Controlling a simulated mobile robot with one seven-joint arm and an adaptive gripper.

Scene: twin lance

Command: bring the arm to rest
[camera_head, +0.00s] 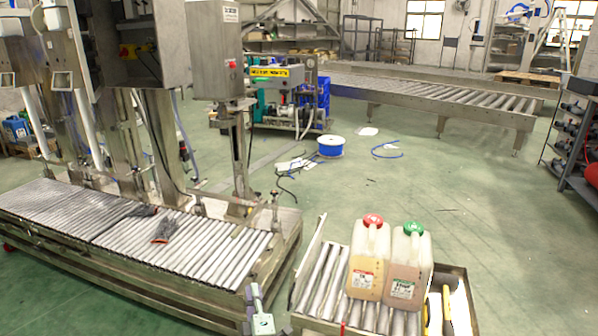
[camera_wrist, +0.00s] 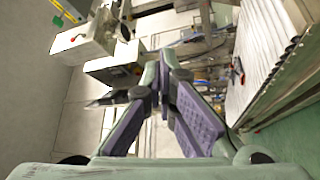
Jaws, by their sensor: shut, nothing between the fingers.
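My gripper (camera_wrist: 160,78) shows in the wrist view with its two grey-green fingers and purple inner pads. The fingertips come together and nothing is held between them. The fingers are clear of any object and point over the floor toward machinery. In the head view a small grey-green part of my arm (camera_head: 260,317) shows at the bottom edge, between the two roller conveyors. The rest of the arm is out of view there.
Two jugs, one with a red cap (camera_head: 370,262) and one with a green cap (camera_head: 408,268), stand on the short roller conveyor (camera_head: 309,276). A long roller conveyor (camera_head: 60,208) with filling machinery lies left. A blue spool (camera_head: 331,147) stands farther back. Floor at right is mostly clear.

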